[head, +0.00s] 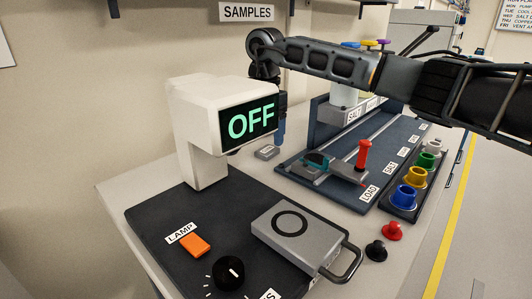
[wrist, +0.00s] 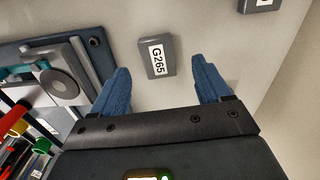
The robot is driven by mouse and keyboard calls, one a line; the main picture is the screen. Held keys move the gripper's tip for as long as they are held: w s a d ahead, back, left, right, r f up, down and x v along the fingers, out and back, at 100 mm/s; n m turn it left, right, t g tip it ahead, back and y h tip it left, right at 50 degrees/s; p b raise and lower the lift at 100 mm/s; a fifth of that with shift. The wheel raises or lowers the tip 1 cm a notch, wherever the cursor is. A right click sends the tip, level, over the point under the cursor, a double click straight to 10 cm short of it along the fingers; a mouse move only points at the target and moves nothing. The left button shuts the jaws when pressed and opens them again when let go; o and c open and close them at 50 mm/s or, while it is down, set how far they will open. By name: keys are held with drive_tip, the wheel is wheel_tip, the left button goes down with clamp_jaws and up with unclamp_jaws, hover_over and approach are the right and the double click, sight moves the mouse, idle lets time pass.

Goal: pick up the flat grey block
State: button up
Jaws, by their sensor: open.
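A flat grey block (wrist: 169,66) with a white label reading G265 lies on the light bench top, between and a little beyond my fingertips in the wrist view. A small flat grey block with a pale label (head: 267,152) lies on the bench just right of the white OFF unit in the head view. My gripper (wrist: 160,68) is open, with its two blue fingers apart and nothing between them. In the head view my gripper (head: 281,122) points down above the bench, partly hidden behind the OFF unit.
Another dark grey labelled block (wrist: 258,4) shows at the wrist view's top edge. The white OFF unit (head: 194,125) stands close to my gripper. A dark blue rail plate (head: 340,188) with a red-handled carriage (head: 363,153) lies to the right.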

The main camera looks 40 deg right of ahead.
sight(266, 150)
drive_tip(key=shift+s+f, duration=0.1)
drive_tip(key=shift+f, duration=1.9)
drive_tip(key=shift+c, duration=0.2)
drive_tip(key=c, duration=1.2)
drive_tip(key=shift+o, duration=0.2)
